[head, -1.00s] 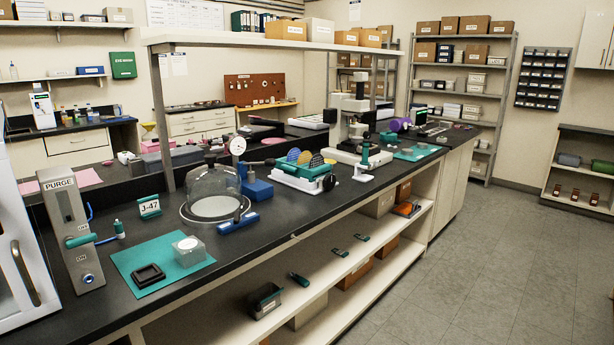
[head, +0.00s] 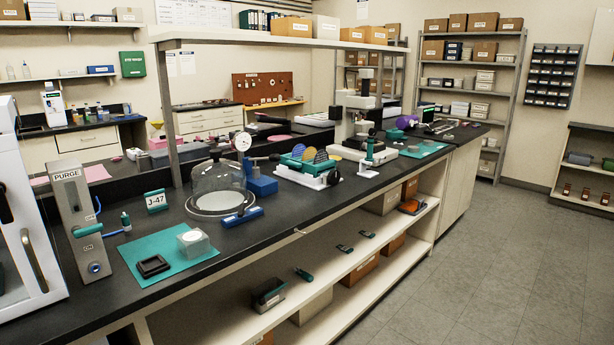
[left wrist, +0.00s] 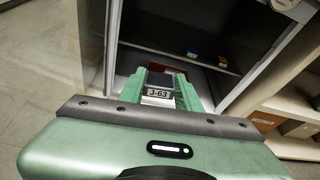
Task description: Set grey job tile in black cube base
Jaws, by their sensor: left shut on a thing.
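The black cube base (head: 153,266) is a dark square tray with a raised rim, lying on the teal mat (head: 137,252) at the near left of the bench in the head view. A clear cube cover (head: 196,246) with a white disc on top stands beside it on the same mat. In the left wrist view, the green fingers of my left gripper (left wrist: 160,92) are shut on a small grey piece with a label reading J-63 (left wrist: 158,93), likely the job tile. Its far side is partly hidden. My left gripper does not show in the head view. My right gripper is not in view.
A PURGE valve panel (head: 78,220) and a J-47 sign (head: 156,201) stand near the mat. A glass bell jar (head: 217,186) and blue gauge stand (head: 262,183) are farther right. In the left wrist view, a dark open compartment (left wrist: 200,35) holds small blue and orange items.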

